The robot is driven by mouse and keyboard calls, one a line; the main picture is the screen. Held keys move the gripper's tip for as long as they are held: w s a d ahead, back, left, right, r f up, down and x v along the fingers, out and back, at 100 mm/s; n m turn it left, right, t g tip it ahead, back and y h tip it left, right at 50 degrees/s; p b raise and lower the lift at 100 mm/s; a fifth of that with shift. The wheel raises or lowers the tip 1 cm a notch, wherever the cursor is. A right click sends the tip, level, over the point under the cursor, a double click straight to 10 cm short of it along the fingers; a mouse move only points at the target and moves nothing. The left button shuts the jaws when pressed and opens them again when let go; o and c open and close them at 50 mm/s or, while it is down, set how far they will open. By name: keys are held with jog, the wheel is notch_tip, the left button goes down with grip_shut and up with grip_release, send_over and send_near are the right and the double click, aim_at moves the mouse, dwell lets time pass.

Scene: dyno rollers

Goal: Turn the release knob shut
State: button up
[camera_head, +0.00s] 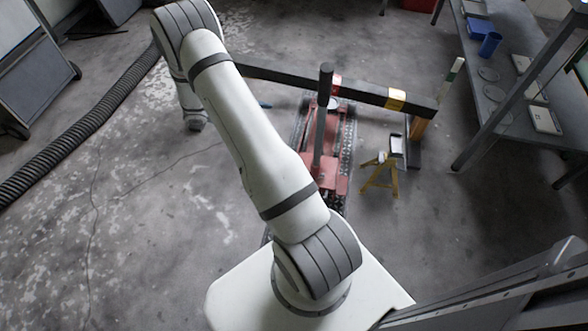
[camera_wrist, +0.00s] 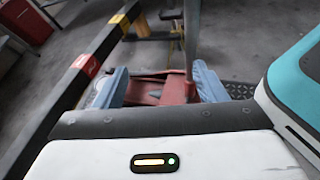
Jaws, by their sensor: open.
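A red jack-like unit (camera_head: 318,172) with an upright dark handle (camera_head: 323,115) stands on the floor beyond my arm. In the wrist view, part of its red body (camera_wrist: 148,90) shows between my fingers, and a grey upright post (camera_wrist: 191,35) rises just behind. I cannot make out the release knob in either view. My gripper (camera_wrist: 158,88) has its two blue fingers spread apart, with nothing held between them. Whether the fingers touch the red body is not clear.
A dark beam (camera_head: 285,79) with red and yellow bands crosses behind the handle; it runs along the left in the wrist view (camera_wrist: 66,92). A small yellow stand (camera_head: 379,178) is to the right. A workbench (camera_head: 520,45) stands far right. A ribbed hose (camera_head: 95,125) lies left.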

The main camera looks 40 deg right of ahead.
jog(key=d+f+n+t+h+b, duration=0.25)
jog(key=f+n+b, duration=0.2)
jog(key=f, duration=1.25)
jog(key=d+f+n+t+h+b, duration=0.2)
jog(key=f+n+h+b, duration=0.3)
jog(key=f, duration=1.1)
jog(key=shift+m+y, duration=0.75)
jog(key=shift+y, duration=0.2)
jog(key=d+b, duration=0.1)
jog(key=d, duration=0.2)
jog(key=s+d+b, duration=0.1)
jog(key=d, duration=0.2)
jog(key=shift+s+d+b, duration=0.2)
jog(key=shift+d+b, duration=0.2)
jog(key=shift+c, duration=0.6)
jog(key=c, duration=0.9)
jog(key=shift+g, duration=0.25)
